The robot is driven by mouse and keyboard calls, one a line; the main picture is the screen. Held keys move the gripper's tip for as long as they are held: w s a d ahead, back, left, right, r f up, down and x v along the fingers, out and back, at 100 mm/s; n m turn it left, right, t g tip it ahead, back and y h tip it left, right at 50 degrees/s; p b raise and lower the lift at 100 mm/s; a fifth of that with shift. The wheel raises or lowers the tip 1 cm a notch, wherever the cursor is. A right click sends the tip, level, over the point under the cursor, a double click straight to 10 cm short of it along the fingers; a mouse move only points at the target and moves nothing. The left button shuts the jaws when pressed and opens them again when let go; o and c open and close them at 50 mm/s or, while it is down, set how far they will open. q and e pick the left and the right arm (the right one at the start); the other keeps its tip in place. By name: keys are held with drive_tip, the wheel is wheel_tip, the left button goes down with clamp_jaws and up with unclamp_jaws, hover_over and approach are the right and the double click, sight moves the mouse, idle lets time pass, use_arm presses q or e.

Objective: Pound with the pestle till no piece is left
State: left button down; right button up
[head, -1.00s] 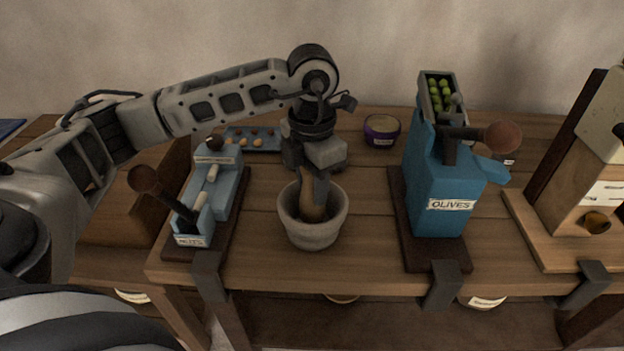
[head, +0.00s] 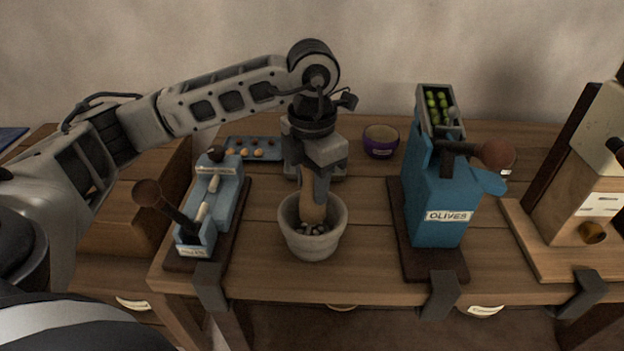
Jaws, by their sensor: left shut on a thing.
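My left gripper (head: 316,180) is shut on the wooden pestle (head: 312,208) and points down over the mortar. The pestle stands roughly upright, its lower end inside the grey stone mortar (head: 312,243). Several small grey and pale pieces (head: 313,229) show in the bowl around the foot of the pestle. The mortar stands upright on the table near its front edge. The pestle's tip and part of the bowl's floor are hidden. My right gripper is not in view.
A blue press labelled nuts (head: 209,210) stands left of the mortar, a blue olives machine (head: 437,190) to the right. A blue tray (head: 236,154) with small round pieces and a purple bowl (head: 380,143) lie behind. A wooden machine (head: 570,190) stands far right.

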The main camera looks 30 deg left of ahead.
sight(312, 198)
use_arm(q)
drive_tip(key=shift+f, duration=0.1)
drive_tip(key=shift+f+b, duration=0.8)
drive_tip(key=shift+f, duration=0.05)
drive_tip(key=shift+f+b, duration=0.8)
drive_tip(key=shift+f, duration=0.1)
drive_tip(key=shift+r+p, duration=1.7)
drive_tip(key=shift+r, duration=0.65)
drive_tip(key=shift+f+b, duration=0.5)
